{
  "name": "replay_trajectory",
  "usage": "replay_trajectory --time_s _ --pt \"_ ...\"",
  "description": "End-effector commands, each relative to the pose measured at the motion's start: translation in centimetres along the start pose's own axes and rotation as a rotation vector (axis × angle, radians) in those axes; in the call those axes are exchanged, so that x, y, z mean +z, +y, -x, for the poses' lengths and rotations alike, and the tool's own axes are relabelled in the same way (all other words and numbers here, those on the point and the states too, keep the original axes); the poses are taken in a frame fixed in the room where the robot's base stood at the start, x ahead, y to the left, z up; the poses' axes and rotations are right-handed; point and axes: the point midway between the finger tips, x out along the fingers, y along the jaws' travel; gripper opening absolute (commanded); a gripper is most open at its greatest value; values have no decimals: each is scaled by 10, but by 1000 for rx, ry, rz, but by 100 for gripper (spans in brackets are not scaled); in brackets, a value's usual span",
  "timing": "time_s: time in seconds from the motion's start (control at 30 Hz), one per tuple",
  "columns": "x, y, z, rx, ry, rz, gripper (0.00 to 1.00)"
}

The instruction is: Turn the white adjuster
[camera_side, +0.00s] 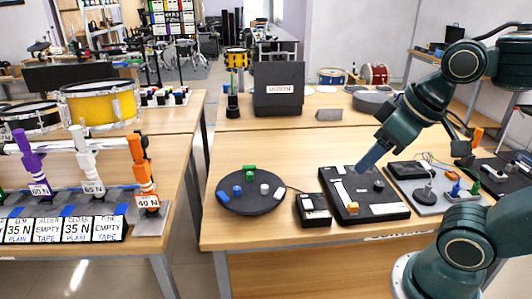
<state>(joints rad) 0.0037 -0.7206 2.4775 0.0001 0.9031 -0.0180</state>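A round black pad (235,202) lies at the left of the middle table. It carries a small white knob (264,188), a green piece (249,172), blue pieces (237,190) and a white block (278,193). On the left table stands a white upright tool (86,160) between a purple and an orange one. I cannot tell which white part is the adjuster. My gripper (366,165) points down and left above the black board, to the right of the round pad and apart from it. Its fingers look like one blue-grey shape, so their opening is unclear.
Under my gripper lies a black board (395,215) with a white strip, a dark knob (379,186) and small blocks. A small black box (313,210) sits between it and the round pad. A grey board (428,205) is to the right. A black case (279,85) stands behind.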

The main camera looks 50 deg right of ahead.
Motion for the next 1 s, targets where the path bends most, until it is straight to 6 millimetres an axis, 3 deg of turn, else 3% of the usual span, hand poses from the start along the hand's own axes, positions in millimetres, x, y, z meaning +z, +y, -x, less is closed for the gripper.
replay_trajectory --time_s 0.47,0.77,1.0 --pt "-76 12 -19 4 -116 143 45" --pt "-129 25 -53 -9 -202 253 45" --pt "-166 39 -92 -30 -268 338 45"
